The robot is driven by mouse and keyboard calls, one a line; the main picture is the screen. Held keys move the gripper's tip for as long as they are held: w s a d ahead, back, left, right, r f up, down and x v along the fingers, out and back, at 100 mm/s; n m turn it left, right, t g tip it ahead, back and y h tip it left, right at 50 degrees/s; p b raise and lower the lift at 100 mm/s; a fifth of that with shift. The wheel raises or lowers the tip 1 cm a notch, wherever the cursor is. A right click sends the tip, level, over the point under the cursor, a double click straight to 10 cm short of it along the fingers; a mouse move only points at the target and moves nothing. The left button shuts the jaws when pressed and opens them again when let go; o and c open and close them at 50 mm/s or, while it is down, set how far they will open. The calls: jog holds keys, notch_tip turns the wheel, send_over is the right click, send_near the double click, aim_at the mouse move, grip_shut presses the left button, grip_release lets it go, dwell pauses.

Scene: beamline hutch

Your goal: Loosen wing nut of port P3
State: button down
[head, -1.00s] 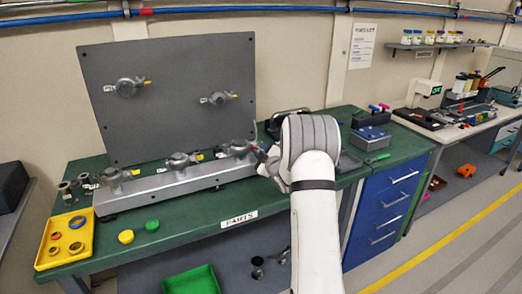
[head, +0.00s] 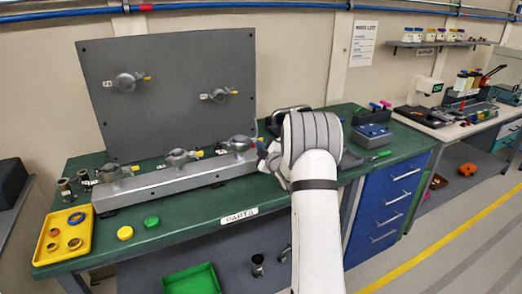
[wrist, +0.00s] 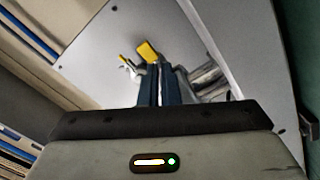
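Several clamped ports with yellow-tipped wing nuts show in the head view: a left one (head: 112,173), a middle one (head: 180,157) and a right one (head: 238,144) on the grey rail (head: 160,187), and two more on the upright panel. The port labels are too small to read, so I cannot tell which is P3. My gripper (wrist: 164,72) is at the right rail port. Its blue fingers are close together, with a narrow gap. A yellow wing nut tab (wrist: 147,51) shows right at their tips; whether they grip it is unclear. My arm hides part of this spot in the head view.
The grey panel (head: 180,90) stands behind the rail. A yellow tray (head: 64,236) with rings is at the left, with yellow and green caps (head: 151,222) beside it. A grey holder (head: 371,136) stands right of my arm. The green bench front is mostly clear.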

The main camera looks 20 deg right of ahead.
jog(key=shift+a+r+n+b, duration=0.1)
jog(key=shift+r+n+b, duration=0.05)
jog(key=shift+n+b, duration=7)
jog(key=shift+a+r+n+b, duration=0.15)
jog(key=shift+n+b, duration=4.3)
jog(key=shift+b, duration=5.25)
jog(key=shift+d+r, duration=0.1)
jog(key=c, duration=1.7)
grip_release()
jog(key=shift+o, duration=0.3)
